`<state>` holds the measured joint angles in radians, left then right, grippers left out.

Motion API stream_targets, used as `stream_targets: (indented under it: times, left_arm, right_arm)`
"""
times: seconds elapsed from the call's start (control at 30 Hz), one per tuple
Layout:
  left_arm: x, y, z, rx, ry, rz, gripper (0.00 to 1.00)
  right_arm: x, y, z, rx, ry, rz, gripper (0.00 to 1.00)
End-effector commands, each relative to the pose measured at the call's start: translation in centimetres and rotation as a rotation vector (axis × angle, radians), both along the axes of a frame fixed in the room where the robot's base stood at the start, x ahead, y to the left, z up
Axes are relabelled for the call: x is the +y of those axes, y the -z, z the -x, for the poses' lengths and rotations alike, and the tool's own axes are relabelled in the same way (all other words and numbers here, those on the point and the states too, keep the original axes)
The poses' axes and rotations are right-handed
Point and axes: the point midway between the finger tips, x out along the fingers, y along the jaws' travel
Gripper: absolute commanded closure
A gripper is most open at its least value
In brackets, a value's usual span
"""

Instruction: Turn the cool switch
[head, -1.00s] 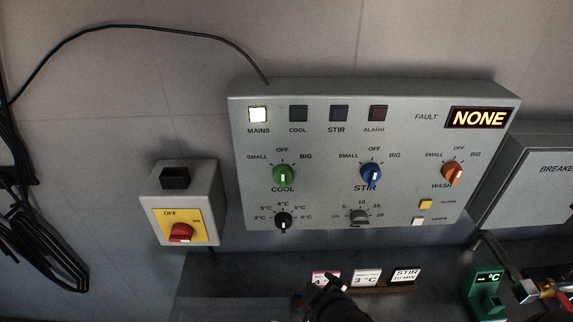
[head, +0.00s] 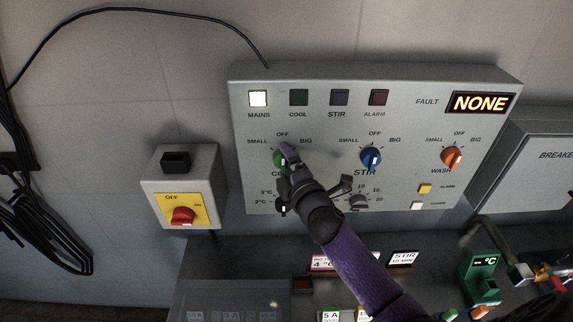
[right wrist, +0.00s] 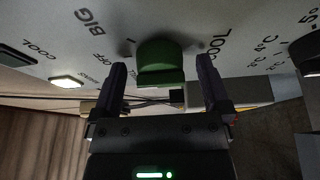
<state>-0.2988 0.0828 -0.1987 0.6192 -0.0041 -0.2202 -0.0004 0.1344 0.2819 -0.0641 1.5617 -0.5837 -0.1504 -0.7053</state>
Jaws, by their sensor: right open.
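The cool switch is a green knob (head: 279,159) on the grey control panel (head: 420,90), partly hidden by my right gripper in the head view. In the right wrist view the green knob (right wrist: 160,62) sits between the two fingers, with the COOL and OFF lettering beside it. My right gripper (right wrist: 164,82) is open, one finger on each side of the knob; I cannot tell whether either touches it. In the head view my right gripper (head: 287,158) reaches the panel from below. My left gripper is not in view.
The blue stir knob (head: 371,158) and orange wash knob (head: 451,157) are to the right. The black temperature dial (head: 283,205) is just below the gripper. A box with a red switch (head: 182,215) is at left. The MAINS lamp (head: 258,98) is lit; the COOL lamp (head: 298,98) is dark.

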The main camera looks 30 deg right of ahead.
Motion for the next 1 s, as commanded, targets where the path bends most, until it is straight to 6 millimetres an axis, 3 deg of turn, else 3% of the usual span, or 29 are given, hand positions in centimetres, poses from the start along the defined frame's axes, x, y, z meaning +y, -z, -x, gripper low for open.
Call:
stream_targets:
  times: [0.23,0.67,1.0]
  left_arm:
    - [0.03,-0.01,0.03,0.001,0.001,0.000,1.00]
    - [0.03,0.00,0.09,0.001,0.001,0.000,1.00]
    - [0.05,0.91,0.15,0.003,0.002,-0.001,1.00]
  right_arm:
    - [0.02,0.03,-0.07,0.001,0.000,-0.001,0.05]
    - [0.02,0.06,-0.04,0.002,0.000,-0.001,0.96]
    - [0.03,0.39,-0.04,-0.024,0.002,-0.059,0.96]
